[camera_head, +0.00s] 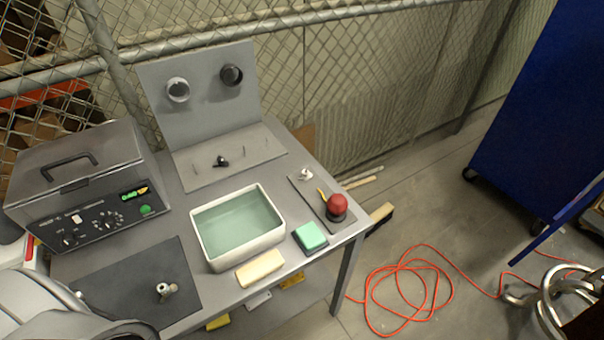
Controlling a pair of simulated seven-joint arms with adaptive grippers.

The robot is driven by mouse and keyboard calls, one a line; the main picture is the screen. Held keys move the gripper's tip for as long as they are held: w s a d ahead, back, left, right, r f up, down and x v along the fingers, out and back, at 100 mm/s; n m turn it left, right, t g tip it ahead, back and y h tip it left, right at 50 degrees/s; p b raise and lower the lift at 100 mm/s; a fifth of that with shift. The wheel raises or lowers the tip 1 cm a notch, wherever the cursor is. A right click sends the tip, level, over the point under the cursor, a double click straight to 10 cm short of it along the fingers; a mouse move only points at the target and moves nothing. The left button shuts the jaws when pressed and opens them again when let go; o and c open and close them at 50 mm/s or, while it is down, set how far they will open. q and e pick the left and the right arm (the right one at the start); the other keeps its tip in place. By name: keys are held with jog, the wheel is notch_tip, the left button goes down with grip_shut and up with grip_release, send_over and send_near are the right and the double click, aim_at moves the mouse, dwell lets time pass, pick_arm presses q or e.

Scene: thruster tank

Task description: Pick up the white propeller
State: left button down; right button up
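A small white propeller (306,174) lies on the narrow dark plate (318,200) at the right side of the grey table (190,215). A black propeller (221,162) sits on the grey rack base (228,160) at the back, beside thin upright pegs. White and dark parts of my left arm show at the lower left, well away from the white propeller.
A water-filled tank (238,226) stands mid-table. A red button (337,205), green block (310,236), cream block (260,268) and control box (88,188) surround it. A metal fitting (165,290) stands on a dark mat (130,285). An orange cable (412,290) lies on the floor.

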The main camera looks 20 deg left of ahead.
dwell(0.4)
pick_arm(q)
jog(key=c, duration=1.2)
grip_release()
jog(key=shift+a, duration=0.1)
jog(key=shift+c, duration=0.2)
